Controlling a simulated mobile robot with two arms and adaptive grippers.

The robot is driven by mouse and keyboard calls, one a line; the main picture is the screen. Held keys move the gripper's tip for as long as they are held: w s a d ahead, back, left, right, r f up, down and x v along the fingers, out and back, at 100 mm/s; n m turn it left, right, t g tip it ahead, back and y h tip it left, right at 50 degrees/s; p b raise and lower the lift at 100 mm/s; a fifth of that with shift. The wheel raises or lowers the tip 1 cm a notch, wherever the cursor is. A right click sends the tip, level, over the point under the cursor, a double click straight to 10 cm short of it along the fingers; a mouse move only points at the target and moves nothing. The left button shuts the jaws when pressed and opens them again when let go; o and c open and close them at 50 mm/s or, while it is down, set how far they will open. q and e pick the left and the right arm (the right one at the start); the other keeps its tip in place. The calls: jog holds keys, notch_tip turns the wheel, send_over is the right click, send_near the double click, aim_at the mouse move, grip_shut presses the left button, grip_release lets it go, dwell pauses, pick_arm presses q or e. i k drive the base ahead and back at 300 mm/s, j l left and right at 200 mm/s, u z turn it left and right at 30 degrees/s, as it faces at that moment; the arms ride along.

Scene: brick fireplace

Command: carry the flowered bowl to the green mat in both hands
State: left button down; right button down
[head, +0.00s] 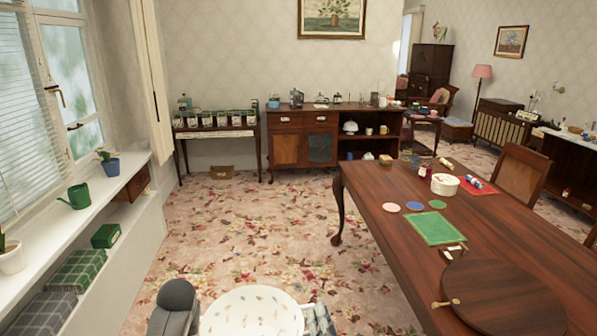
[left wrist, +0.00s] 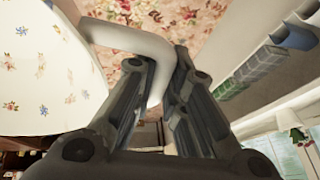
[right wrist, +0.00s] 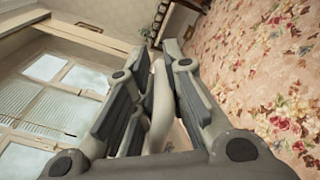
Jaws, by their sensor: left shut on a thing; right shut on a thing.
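The flowered bowl (head: 252,312), white with small flowers, is at the bottom of the head view, held above the carpet and partly cut off. It also fills the left of the left wrist view (left wrist: 45,75). My left gripper (left wrist: 160,85) is shut on a white handle at the bowl's side. My right gripper (head: 318,320) is at the bowl's right side; in the right wrist view it (right wrist: 162,80) is shut on the other white handle. The green mat (head: 437,229) lies flat on the wooden table, well to the right of the bowl.
The long wooden table (head: 395,205) also bears a round wooden board (head: 503,300), coloured discs, a red mat and a white pot (head: 445,184). A white window shelf (head: 100,195) runs along the left. The flowered carpet (head: 250,230) between is clear.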

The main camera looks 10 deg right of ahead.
aim_at(435, 226)
jog(key=i+z, duration=0.15)
jog(key=i, duration=1.05)
jog(key=i+j+z, duration=0.1)
jog(key=i, duration=1.1)
jog(key=i+z, duration=0.35)
jog(key=i, duration=0.4)
jog(key=i+j+z, duration=0.15)
jog(key=i+z, duration=0.2)
jog(key=i, duration=0.4)
jog(key=z, duration=2.1)
jog(key=j, duration=0.1)
